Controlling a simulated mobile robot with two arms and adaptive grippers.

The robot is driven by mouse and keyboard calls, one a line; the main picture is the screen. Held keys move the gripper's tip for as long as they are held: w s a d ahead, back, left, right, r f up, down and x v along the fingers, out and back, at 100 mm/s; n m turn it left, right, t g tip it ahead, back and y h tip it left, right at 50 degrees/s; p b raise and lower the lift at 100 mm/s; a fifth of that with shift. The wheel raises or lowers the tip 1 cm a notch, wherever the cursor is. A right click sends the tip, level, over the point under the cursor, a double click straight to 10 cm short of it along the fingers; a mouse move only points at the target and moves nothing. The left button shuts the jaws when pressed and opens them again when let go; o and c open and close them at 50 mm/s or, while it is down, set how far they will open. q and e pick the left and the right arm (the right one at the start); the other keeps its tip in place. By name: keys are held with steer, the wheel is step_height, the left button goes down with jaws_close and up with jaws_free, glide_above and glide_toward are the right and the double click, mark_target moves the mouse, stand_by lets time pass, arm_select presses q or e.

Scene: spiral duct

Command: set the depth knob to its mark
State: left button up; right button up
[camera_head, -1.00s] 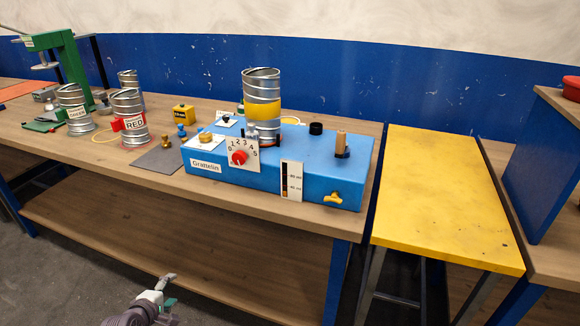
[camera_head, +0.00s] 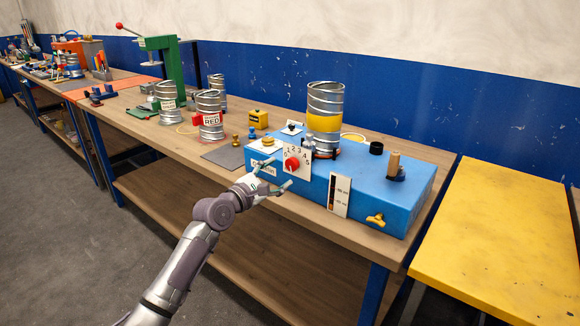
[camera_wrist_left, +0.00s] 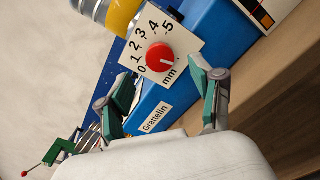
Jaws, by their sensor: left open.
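The depth knob (camera_head: 291,164) is a red round knob on a white dial plate (camera_head: 303,148) numbered 0 to 5, on the front of the blue Grattelin machine (camera_head: 362,196). In the left wrist view the knob (camera_wrist_left: 160,57) sits ahead of the fingers, and its white pointer line points towards the "mm" label, away from the numbers. I cannot make out a separate target mark. My left gripper (camera_head: 276,173) is open and empty, just in front of the dial and apart from the knob. In the wrist view its fingers (camera_wrist_left: 165,88) spread below the knob. My right gripper is out of view.
A metal spiral duct with a yellow band (camera_head: 325,122) stands on the machine. A yellow table (camera_head: 500,245) is at the right. Floor in front is free.

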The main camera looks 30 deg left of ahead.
mark_target(290, 166)
arm_select(q)
steer(key=w, duration=0.5)
steer(key=shift+w+d, duration=0.2)
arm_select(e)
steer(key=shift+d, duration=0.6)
arm_select(q)
steer(key=c, duration=1.1)
steer(key=shift+c, duration=0.2)
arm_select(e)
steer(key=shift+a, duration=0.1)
